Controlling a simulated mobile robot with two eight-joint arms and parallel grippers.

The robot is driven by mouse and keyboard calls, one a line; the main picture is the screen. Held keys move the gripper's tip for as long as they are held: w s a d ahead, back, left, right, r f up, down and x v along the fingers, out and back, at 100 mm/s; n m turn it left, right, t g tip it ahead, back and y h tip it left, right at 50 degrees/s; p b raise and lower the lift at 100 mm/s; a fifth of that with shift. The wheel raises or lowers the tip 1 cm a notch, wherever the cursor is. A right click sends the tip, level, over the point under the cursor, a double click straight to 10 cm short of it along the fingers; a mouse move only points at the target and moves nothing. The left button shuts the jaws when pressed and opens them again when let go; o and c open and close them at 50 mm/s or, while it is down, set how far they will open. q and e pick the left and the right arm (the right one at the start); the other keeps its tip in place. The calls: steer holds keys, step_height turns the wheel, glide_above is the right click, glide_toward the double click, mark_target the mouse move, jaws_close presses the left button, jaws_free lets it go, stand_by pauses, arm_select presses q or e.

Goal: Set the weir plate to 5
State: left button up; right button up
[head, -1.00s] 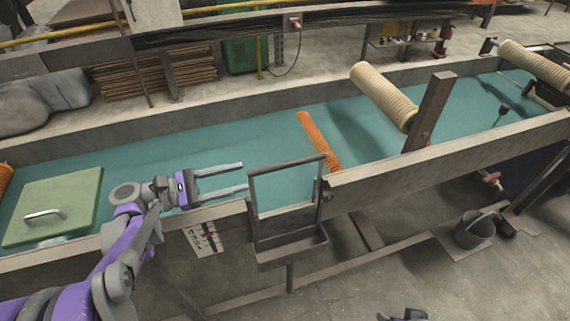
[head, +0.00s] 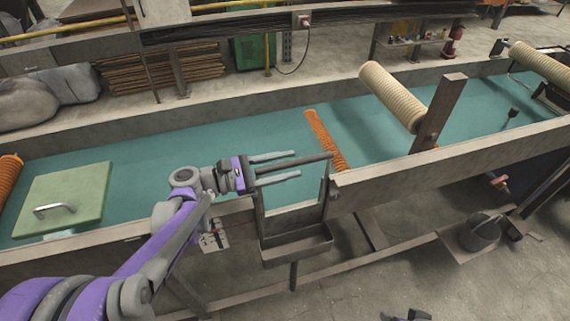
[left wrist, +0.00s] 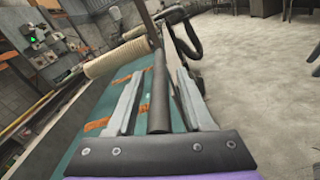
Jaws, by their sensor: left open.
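The weir plate's dark upright frame (head: 327,190) stands at the near wall of the trough in the head view, with a horizontal handle bar (head: 318,159) across its top. My left gripper (head: 297,164) is open, with one finger on each side of the bar. In the left wrist view the dark bar (left wrist: 160,95) runs lengthwise between the two open fingers. A dark tip of my right gripper (head: 405,315) shows at the bottom edge.
A grey spout tray (head: 297,245) hangs below the frame. A green lid with a handle (head: 70,195) lies over the trough at left. An orange mesh tube (head: 325,140) and a cream ribbed roller (head: 393,97) are beyond. A bucket (head: 482,230) stands right.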

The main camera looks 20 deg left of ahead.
arm_select(q)
steer(key=shift+c, duration=0.3)
jaws_close()
steer(key=shift+r, duration=0.1)
stand_by(1.0)
